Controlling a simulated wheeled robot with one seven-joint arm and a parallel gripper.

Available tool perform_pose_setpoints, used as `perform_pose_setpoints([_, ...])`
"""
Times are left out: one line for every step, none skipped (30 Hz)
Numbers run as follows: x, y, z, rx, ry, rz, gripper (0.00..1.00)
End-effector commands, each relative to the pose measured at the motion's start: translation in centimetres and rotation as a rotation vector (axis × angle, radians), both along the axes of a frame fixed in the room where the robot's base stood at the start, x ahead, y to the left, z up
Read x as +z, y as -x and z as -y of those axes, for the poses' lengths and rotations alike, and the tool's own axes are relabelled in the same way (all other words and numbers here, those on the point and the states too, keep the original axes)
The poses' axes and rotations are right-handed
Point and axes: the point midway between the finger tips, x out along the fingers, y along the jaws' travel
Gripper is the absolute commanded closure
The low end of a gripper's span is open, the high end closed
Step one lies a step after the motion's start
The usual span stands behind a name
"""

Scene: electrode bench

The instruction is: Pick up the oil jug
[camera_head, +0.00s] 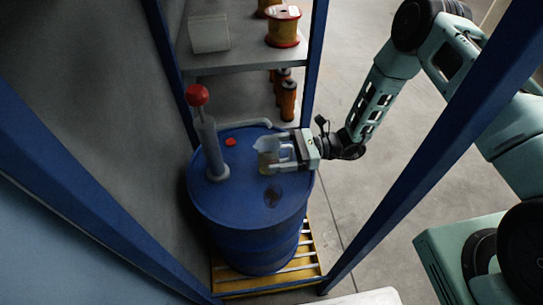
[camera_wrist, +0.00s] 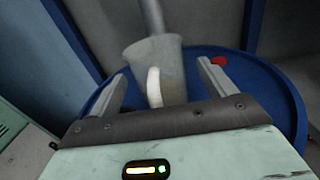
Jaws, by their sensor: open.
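The oil jug (camera_head: 266,154) is a small translucent jug standing on top of a blue drum (camera_head: 245,215). In the wrist view the jug (camera_wrist: 172,62) is upright, with its pale handle (camera_wrist: 154,87) facing my gripper. My gripper (camera_head: 281,150) comes in from the right in the head view, level with the jug's body. In the wrist view its two fingers are spread, one on each side of the jug and handle, with gaps showing. Whether a finger touches the jug cannot be told. My gripper (camera_wrist: 162,88) holds nothing that I can see.
A grey pump with a red knob (camera_head: 197,95) rises from the drum beside the jug. A red cap (camera_head: 231,142) lies on the drum top. Blue rack posts (camera_head: 425,135) frame the drum. Shelves behind hold orange spools (camera_head: 283,27) and a pale box (camera_head: 209,34).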

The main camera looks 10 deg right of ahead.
Motion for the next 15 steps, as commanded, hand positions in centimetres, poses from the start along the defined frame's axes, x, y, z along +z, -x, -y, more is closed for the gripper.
perform_pose_setpoints([-0.02,-0.01,-0.01,0.0,0.0,0.0,0.18])
perform_pose_setpoints([-0.01,-0.01,0.0,0.0,0.0,0.0,0.18])
perform_pose_setpoints([-0.01,-0.01,0.01,0.0,0.0,0.0,0.18])
perform_pose_setpoints([-0.01,-0.01,0.01,0.0,0.0,0.0,0.18])
perform_pose_setpoints([-0.01,-0.01,0.02,0.0,0.0,0.0,0.2])
perform_pose_setpoints([-0.01,-0.01,0.02,0.0,0.0,0.0,0.32])
perform_pose_setpoints([-0.01,-0.01,0.03,0.0,0.0,0.0,0.4])
perform_pose_setpoints([-0.01,-0.01,0.03,0.0,0.0,0.0,0.48])
perform_pose_setpoints([-0.01,-0.01,0.03,0.0,0.0,0.0,0.59])
perform_pose_setpoints([-0.02,-0.01,0.03,0.0,0.0,0.0,0.68])
perform_pose_setpoints([-0.02,-0.01,0.04,0.0,0.0,0.0,0.69])
perform_pose_setpoints([0.01,-0.01,0.03,0.0,0.0,0.001,0.73])
perform_pose_setpoints([0.01,-0.01,0.03,0.0,0.0,0.001,0.73])
perform_pose_setpoints([0.01,-0.01,0.03,0.0,0.0,0.0,0.73])
perform_pose_setpoints([0.01,-0.01,0.04,0.0,0.0,0.0,0.73])
